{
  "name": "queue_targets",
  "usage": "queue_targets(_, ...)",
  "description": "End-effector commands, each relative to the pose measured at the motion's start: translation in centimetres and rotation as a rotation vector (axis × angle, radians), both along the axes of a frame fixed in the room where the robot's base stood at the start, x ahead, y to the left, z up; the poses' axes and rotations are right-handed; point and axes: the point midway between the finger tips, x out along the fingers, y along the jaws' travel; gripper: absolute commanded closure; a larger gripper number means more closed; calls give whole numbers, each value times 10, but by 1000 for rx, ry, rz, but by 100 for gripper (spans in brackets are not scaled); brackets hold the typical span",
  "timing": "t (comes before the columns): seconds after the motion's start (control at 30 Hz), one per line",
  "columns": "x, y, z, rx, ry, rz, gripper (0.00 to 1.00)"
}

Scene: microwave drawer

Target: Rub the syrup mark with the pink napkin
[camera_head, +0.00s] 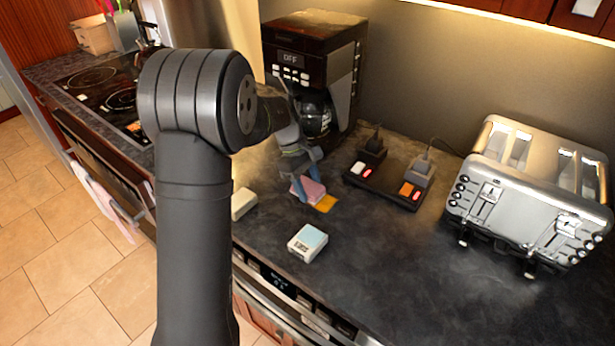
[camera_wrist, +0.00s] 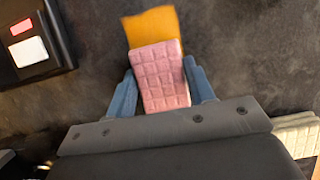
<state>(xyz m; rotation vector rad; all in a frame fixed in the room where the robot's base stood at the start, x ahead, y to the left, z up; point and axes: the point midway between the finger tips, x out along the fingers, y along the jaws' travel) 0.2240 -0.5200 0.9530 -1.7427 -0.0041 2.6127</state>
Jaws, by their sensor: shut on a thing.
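My gripper (camera_wrist: 162,88) is shut on the pink napkin (camera_wrist: 160,75), a folded quilted pad held between its two blue fingertips. In the head view the pink napkin (camera_head: 309,190) is at the countertop in front of the coffee maker. The syrup mark (camera_wrist: 153,27) is an orange-yellow patch on the dark counter; in the head view the mark (camera_head: 326,203) shows just right of the napkin. The napkin overlaps one edge of the mark in the wrist view and hides part of it. I cannot tell whether the napkin touches the counter.
A coffee maker (camera_head: 315,60) stands behind my gripper. A power strip (camera_head: 385,185) with two plugs lies to the right, and a toaster (camera_head: 535,190) stands farther right. A white-and-blue block (camera_head: 307,243) and a cream block (camera_head: 243,203) lie near the front edge.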

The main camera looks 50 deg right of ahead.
Motion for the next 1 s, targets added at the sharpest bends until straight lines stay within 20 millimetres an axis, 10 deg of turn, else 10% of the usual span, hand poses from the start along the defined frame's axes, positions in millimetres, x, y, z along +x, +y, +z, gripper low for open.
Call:
queue_targets(0.8, -76, 0, -3, 1, 1, -4, 79)
queue_targets(1.0, -58, 0, -3, 0, 1, 1, 79)
